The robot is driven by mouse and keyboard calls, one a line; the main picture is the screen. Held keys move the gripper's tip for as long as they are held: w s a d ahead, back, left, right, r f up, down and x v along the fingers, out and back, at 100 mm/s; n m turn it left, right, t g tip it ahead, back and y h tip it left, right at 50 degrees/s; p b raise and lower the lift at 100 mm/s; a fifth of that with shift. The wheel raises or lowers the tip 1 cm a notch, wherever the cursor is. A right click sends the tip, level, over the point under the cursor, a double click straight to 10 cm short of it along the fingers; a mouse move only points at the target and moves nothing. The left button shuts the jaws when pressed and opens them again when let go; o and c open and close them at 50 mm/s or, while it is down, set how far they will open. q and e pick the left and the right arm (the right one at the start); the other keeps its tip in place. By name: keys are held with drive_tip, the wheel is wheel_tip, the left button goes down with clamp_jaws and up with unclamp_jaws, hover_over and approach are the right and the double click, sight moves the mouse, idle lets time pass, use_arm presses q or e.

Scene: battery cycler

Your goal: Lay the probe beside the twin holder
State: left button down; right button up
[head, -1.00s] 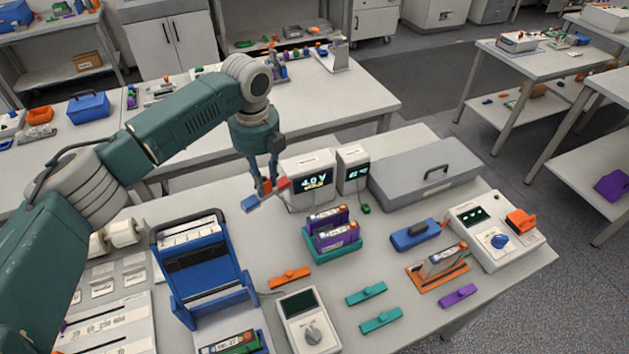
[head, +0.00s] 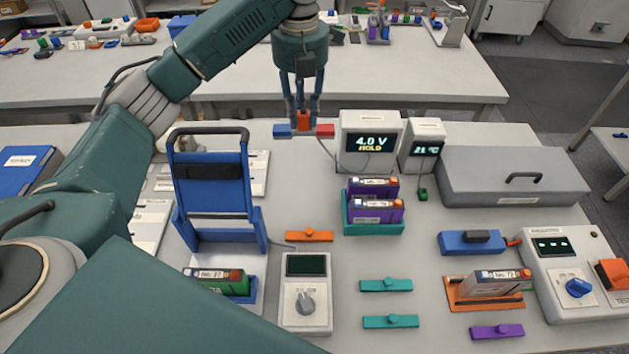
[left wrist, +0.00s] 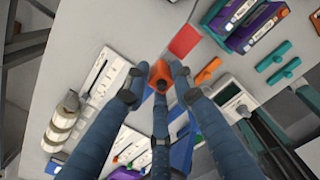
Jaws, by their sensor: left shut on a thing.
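The probe (head: 325,130) is a bar with a blue end, a red end and an orange grip in the middle. My left gripper (head: 303,117) points down and is shut on the orange grip. It holds the probe, seemingly above the table, left of the 4.0 V display. In the left wrist view the orange grip (left wrist: 160,77) sits between the fingers and the red end (left wrist: 185,41) sticks out; the blue end is not clear. The teal twin holder (head: 373,229) holds two purple batteries upright, nearer the front and right of the probe. My right gripper is not seen.
The 4.0 V display (head: 370,140) stands just right of the probe, with a smaller display (head: 422,147) beside it. A blue folding rack (head: 212,190) stands left of the twin holder. An orange clip (head: 309,236) and a meter (head: 306,292) lie in front.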

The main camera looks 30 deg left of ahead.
sight(302, 129)
use_arm(q)
wheel_tip(302, 129, down, 5)
drive_tip(key=shift+a+p, duration=0.15)
drive_tip(key=shift+p, duration=0.6)
wheel_tip(302, 129, down, 12)
drive_tip(key=p, duration=0.2)
drive_tip(key=shift+p, duration=0.3)
drive_tip(key=shift+w+f, duration=0.1)
drive_tip(key=shift+f, duration=0.25)
drive_tip(key=c, duration=1.5)
unclamp_jaws()
drive_tip(key=shift+o, duration=0.2)
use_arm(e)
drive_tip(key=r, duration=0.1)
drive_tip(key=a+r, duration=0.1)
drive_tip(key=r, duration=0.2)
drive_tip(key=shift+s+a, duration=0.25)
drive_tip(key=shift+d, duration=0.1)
